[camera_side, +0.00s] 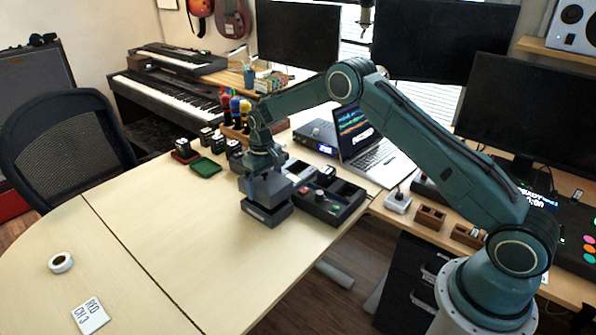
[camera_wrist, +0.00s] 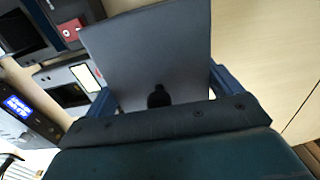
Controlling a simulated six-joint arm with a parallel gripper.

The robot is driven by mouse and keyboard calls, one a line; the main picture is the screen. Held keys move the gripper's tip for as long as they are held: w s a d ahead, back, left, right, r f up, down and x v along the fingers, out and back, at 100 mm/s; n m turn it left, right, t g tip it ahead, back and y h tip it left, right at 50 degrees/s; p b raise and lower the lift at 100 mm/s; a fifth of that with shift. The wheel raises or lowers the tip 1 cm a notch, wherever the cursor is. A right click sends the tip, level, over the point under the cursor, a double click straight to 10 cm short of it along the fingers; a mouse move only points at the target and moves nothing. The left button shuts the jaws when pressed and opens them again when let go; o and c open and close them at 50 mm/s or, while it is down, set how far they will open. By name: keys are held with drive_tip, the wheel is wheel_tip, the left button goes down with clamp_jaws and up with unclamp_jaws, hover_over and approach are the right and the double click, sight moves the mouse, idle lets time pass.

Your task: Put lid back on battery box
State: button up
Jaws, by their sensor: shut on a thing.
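My gripper (camera_side: 266,186) points down over the table near its right edge. In the wrist view its two blue fingers (camera_wrist: 164,92) are shut on a flat grey lid (camera_wrist: 150,50) with a black knob. The lid fills the middle of that view and hides what is under it. In the side view a dark box (camera_side: 267,214), seemingly the battery box, is directly below my gripper. I cannot tell whether the lid rests on it or is apart from it.
A dark compartment tray (camera_side: 345,207) with a red item (camera_side: 303,190) stands close on the right. A green tray (camera_side: 204,167) and several small black items lie behind left. A tape roll (camera_side: 61,263) and a card (camera_side: 90,316) lie front left. The table's middle is clear.

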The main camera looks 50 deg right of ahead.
drive_tip(key=shift+f, duration=1.25)
drive_tip(key=shift+f, duration=0.65)
idle(0.9)
drive_tip(key=o, duration=0.7)
drive_tip(key=shift+o, duration=0.2)
drive_tip(key=shift+r, duration=5.55)
